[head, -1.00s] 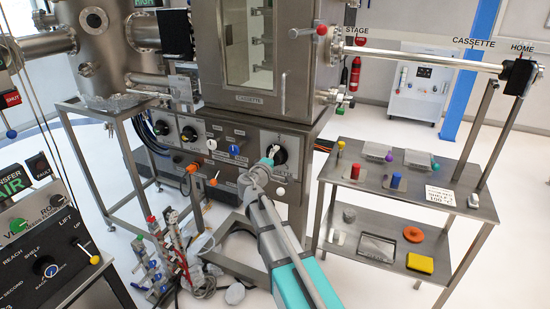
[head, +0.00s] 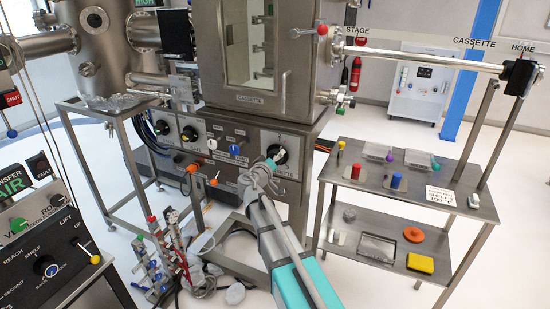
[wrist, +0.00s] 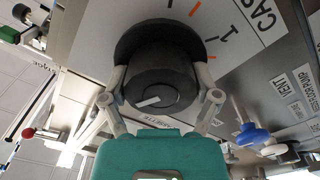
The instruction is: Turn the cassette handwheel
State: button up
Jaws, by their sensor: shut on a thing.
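The cassette handwheel is a black round knob (wrist: 165,62) on a pale dial plate in the wrist view. A white pointer line shows on its face, and the plate carries orange ticks, a "1" and part of the word "CASSETTE". My gripper (wrist: 161,98) is shut on the handwheel, with one finger on each side of its rim. In the head view the handwheel (head: 283,153) sits at the right of the chamber's lower panel, partly hidden by my gripper (head: 270,164). The numbers on the dial's hidden side cannot be read.
A blue knob (wrist: 254,137) stands close to the right of my gripper in the wrist view. More knobs and orange-handled valves (head: 192,168) lie left along the panel. A steel shelf cart (head: 455,215) with small parts stands to the right.

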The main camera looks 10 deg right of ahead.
jog(key=shift+w+r, duration=0.1)
jog(key=shift+w, duration=0.2)
jog(key=o, duration=0.8)
jog(key=shift+o, duration=0.8)
jog(key=shift+s, duration=0.25)
jog(key=shift+s+a, duration=0.1)
jog(key=shift+s, duration=0.1)
jog(key=v, duration=1.1)
jog(key=shift+a, duration=0.1)
